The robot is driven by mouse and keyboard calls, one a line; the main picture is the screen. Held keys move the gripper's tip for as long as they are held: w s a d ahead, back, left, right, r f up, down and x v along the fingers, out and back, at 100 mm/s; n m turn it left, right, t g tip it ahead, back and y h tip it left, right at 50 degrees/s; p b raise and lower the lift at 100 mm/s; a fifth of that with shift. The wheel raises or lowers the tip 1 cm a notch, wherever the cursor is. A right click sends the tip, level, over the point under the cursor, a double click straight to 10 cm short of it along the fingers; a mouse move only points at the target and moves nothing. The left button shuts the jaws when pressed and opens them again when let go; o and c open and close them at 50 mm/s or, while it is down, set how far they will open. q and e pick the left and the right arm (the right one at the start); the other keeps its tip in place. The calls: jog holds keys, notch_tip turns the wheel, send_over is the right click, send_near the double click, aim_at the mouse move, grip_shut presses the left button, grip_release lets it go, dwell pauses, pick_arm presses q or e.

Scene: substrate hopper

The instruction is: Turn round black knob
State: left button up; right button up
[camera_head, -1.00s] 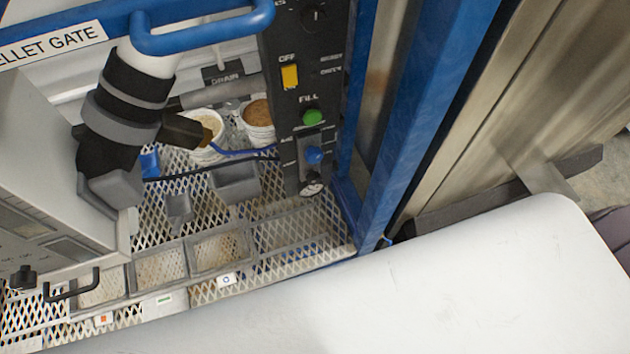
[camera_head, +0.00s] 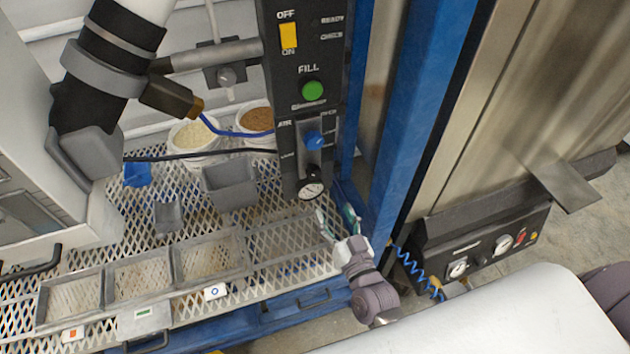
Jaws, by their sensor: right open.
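The panel's top is cut off by the frame. My right gripper (camera_head: 337,222) is open and empty, below and right of the gauge, pointing up toward the panel and apart from it. My left gripper is not in view.
A blue upright post (camera_head: 420,110) stands right of the panel. A mesh shelf (camera_head: 280,245) with grey bins (camera_head: 208,262) lies to the left. Two buckets (camera_head: 190,135) stand behind. A black box with gauges (camera_head: 480,250) sits at lower right.

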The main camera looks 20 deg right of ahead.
aim_at(316, 175)
jog(key=w, duration=1.2)
jog(key=shift+w+a, duration=0.15)
jog(key=shift+a, duration=0.05)
jog(key=shift+w, duration=0.5)
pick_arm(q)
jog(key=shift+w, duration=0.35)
pick_arm(e)
jog(key=c, duration=1.2)
jog(key=shift+o, duration=0.2)
